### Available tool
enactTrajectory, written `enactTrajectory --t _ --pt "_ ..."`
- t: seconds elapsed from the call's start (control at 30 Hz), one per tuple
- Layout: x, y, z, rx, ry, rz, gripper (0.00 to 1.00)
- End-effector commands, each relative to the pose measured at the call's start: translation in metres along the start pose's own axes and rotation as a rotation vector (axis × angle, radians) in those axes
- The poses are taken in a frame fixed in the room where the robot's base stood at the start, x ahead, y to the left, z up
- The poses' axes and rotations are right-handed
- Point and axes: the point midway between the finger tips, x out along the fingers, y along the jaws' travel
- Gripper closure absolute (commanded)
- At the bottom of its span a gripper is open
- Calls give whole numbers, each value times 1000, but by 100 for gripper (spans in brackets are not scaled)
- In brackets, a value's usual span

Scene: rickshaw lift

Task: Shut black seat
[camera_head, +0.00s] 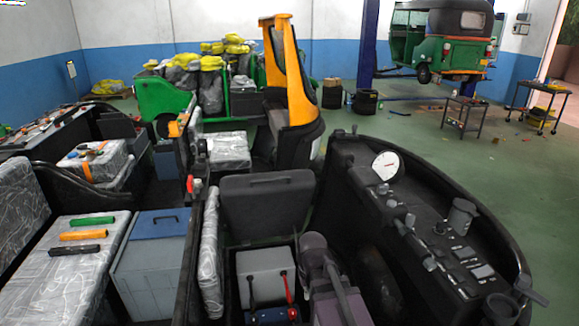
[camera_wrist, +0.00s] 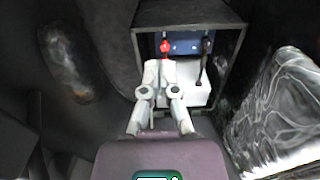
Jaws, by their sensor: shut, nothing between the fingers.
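The black seat (camera_head: 265,203) stands raised, tilted up behind its open box, with a dark handle along its top edge. The open compartment (camera_wrist: 228,62) below it holds a pale grey block (camera_head: 266,272) with a red and a dark clamp on leads. The block also shows in the wrist view (camera_wrist: 196,92). My gripper (camera_wrist: 162,68) is shut and empty, its pale fingers together over the compartment in the wrist picture. In the head view my arm stands just right of the compartment; the fingertips are not clearly visible there. Contact with the seat cannot be told.
A black dashboard (camera_head: 440,235) with a round gauge curves along the right. A plastic-wrapped cushion (camera_head: 211,260) is close left of the compartment. A grey box with a blue lid (camera_head: 157,225) and a wrapped seat with colored tubes lie farther left.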

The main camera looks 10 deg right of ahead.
Motion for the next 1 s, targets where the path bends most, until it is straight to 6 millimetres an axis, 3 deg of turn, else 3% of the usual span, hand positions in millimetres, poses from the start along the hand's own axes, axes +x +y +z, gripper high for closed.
enactTrajectory --t 0.03,1.0 --pt "-16 0 -15 1 6 -1 100" --pt "-202 4 -265 26 166 -12 100"
